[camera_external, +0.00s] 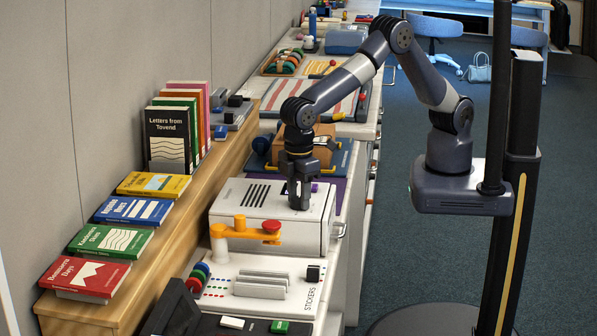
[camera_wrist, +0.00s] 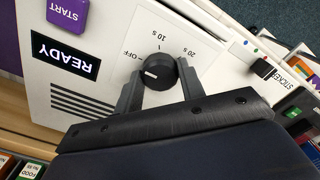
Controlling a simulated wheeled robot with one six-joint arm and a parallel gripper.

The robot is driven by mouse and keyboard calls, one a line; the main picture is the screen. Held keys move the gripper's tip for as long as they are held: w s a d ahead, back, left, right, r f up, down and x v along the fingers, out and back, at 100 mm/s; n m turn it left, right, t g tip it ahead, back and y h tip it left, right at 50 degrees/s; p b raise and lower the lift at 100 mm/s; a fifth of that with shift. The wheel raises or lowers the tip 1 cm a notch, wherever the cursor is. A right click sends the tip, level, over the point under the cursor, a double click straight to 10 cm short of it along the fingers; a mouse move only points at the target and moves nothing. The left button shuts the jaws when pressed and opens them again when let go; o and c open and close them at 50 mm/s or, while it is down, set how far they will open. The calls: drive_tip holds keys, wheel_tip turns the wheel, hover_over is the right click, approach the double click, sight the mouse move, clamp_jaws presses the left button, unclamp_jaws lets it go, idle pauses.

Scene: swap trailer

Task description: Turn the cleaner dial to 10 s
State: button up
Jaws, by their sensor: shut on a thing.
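The cleaner (camera_external: 262,218) is a white box with dark vent slots, standing on the counter. Its black round dial (camera_wrist: 159,70) shows in the wrist view, with the labels OFF, 10 s and 20 s around it. A white mark on the dial lies on its left part, on the OFF side and away from the 10 s label. My gripper (camera_wrist: 158,84) has one finger on each side of the dial and is shut on it. In the external view my gripper (camera_external: 300,200) points straight down onto the cleaner's top and hides the dial.
A purple START button (camera_wrist: 68,12) and a READY display (camera_wrist: 65,58) are on the same panel. An orange arm with a red knob (camera_external: 270,227) stands in front of the cleaner. A wooden shelf with books (camera_external: 165,135) runs along the left.

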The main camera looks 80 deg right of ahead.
sight(299, 198)
drive_tip(key=shift+m, duration=0.3)
drive_tip(key=m, duration=0.5)
drive_tip(key=shift+m, duration=0.3)
drive_tip(key=m, duration=0.5)
drive_tip(key=shift+b, duration=0.4)
drive_tip(key=shift+m, duration=0.4)
drive_tip(key=o, duration=1)
wheel_tip(299, 198, up, 11)
drive_tip(key=shift+f+b, duration=0.1)
drive_tip(key=shift+b, duration=0.45)
drive_tip(key=shift+f, duration=0.1)
